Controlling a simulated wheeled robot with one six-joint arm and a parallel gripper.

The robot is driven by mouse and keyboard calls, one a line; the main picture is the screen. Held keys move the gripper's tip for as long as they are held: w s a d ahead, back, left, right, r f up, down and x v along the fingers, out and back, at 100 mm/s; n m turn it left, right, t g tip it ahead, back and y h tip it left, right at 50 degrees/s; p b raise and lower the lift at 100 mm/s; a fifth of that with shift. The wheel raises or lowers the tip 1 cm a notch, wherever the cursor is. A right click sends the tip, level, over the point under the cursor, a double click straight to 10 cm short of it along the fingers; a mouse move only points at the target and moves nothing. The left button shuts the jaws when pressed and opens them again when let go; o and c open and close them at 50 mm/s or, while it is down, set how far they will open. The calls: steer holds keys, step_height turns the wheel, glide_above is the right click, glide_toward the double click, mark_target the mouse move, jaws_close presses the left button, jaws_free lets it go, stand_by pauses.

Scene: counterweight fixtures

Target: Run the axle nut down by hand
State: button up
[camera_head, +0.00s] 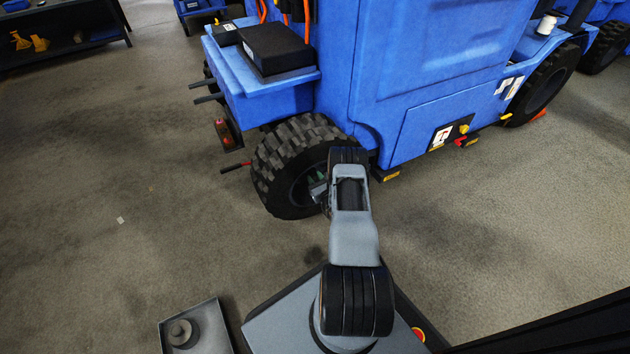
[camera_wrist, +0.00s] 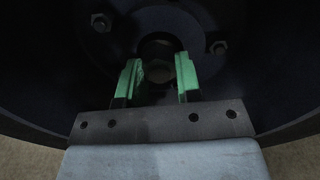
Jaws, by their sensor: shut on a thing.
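The axle nut (camera_wrist: 159,73) is a dark hex piece at the wheel's hub, low in contrast, in the wrist view. My gripper (camera_wrist: 159,80) has its two green-padded fingers on either side of it, shut on the nut. The wheel (camera_head: 290,150) is a dark lugged tyre on the blue vehicle (camera_head: 400,80). In the head view my gripper (camera_head: 318,189) reaches into the wheel's centre, and my arm hides part of the rim and the nut.
Hub bolts (camera_wrist: 100,22) surround the nut inside the dark rim. A grey tray (camera_head: 216,330) holding a round stepped part (camera_head: 181,333) is at bottom left. The floor at left is mostly clear.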

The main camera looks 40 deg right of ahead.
steer(key=m+b, duration=0.1)
steer(key=m, duration=0.5)
steer(key=shift+a, duration=0.1)
steer(key=shift+m, duration=0.4)
stand_by(0.3)
steer(key=o, duration=0.9)
